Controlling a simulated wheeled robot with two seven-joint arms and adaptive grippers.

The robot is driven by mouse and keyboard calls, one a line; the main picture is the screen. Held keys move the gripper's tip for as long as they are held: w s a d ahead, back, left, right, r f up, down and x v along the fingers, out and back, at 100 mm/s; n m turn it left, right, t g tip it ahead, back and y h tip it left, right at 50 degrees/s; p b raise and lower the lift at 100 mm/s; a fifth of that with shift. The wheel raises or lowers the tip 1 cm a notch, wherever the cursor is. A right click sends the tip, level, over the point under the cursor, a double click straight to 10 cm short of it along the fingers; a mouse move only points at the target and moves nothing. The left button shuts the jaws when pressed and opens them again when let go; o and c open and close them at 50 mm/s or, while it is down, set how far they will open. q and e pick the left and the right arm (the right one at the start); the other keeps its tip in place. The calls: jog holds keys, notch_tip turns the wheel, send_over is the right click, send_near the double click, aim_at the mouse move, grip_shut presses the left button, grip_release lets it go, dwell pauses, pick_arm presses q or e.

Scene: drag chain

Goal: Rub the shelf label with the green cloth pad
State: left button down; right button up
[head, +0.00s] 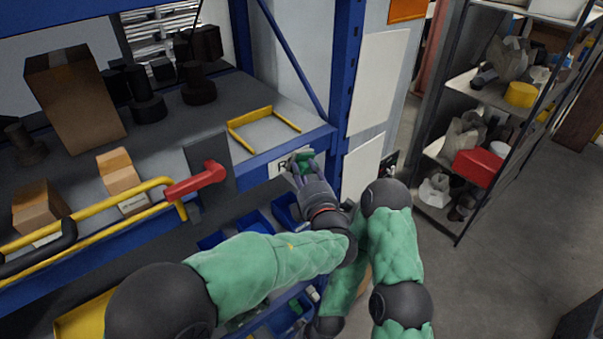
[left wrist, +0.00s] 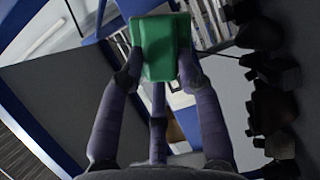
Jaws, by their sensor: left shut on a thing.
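My left gripper (head: 300,166) is shut on the green cloth pad (head: 305,157). In the left wrist view the pad (left wrist: 161,47) sits upright between the two fingertips (left wrist: 160,62). The shelf label (head: 276,168) is a white plate on the blue front edge of the shelf, partly hidden behind the pad and fingers. The pad is at the right part of the label; I cannot tell whether it touches. My right arm is folded at the lower middle, and its gripper does not show.
A red handle (head: 197,181) sticks out left of the label. A yellow frame (head: 263,123) lies on the shelf above it. A blue upright (head: 345,80) stands close on the right. Blue bins (head: 287,209) sit below. The floor (head: 510,240) at right is clear.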

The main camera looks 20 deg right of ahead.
pick_arm(q)
jog(key=shift+s+f+p, duration=0.2)
jog(key=shift+f+p, duration=0.25)
jog(key=shift+p, duration=0.35)
jog(key=shift+s+a+r, duration=0.1)
jog(key=shift+s+r, duration=0.05)
jog(key=shift+r, duration=0.05)
jog(key=shift+s+a, duration=0.1)
jog(key=shift+a, duration=0.15)
jog(key=shift+s+a+r, duration=0.15)
jog(key=shift+a, duration=1.05)
jog(key=a, duration=0.1)
jog(key=s+a, duration=0.1)
jog(key=a, duration=0.2)
jog(key=shift+s+a, duration=0.25)
